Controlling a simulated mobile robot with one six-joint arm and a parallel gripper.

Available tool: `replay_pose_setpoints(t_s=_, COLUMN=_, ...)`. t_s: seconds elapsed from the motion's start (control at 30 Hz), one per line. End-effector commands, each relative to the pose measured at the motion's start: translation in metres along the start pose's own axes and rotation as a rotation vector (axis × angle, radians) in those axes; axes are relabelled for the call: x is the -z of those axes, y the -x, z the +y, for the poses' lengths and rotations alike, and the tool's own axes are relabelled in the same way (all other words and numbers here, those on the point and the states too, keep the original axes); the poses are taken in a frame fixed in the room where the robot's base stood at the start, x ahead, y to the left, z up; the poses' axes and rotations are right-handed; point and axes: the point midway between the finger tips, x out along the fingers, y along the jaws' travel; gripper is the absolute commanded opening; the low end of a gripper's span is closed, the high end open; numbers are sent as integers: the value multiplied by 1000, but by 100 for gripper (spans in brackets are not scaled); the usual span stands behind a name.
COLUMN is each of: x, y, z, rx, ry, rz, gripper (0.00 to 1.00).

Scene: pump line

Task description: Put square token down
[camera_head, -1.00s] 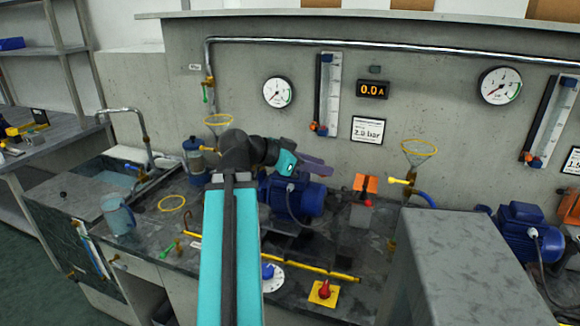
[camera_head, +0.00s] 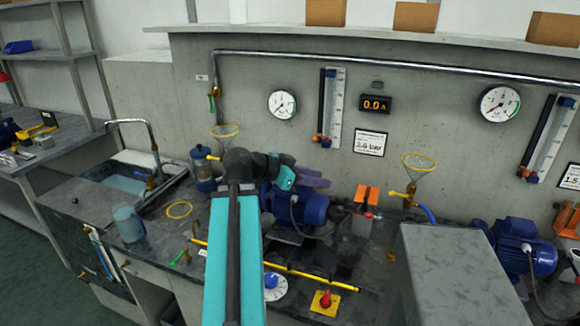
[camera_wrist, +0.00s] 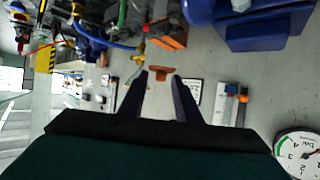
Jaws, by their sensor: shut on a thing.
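My gripper (camera_head: 314,178) is held out above the blue pump motor (camera_head: 305,208), in front of the concrete wall. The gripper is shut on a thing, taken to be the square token. No loose square token can be made out on the bench.
A grey block (camera_head: 460,265) rises at front right. Bench near the yellow ring (camera_head: 179,210) is fairly clear.

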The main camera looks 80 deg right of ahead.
Motion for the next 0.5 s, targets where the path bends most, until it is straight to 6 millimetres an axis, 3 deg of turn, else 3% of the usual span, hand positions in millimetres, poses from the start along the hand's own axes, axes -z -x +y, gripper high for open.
replay_pose_setpoints(t_s=0.5, x=1, y=4, z=-22, rx=1, ry=3, rz=0, gripper=9)
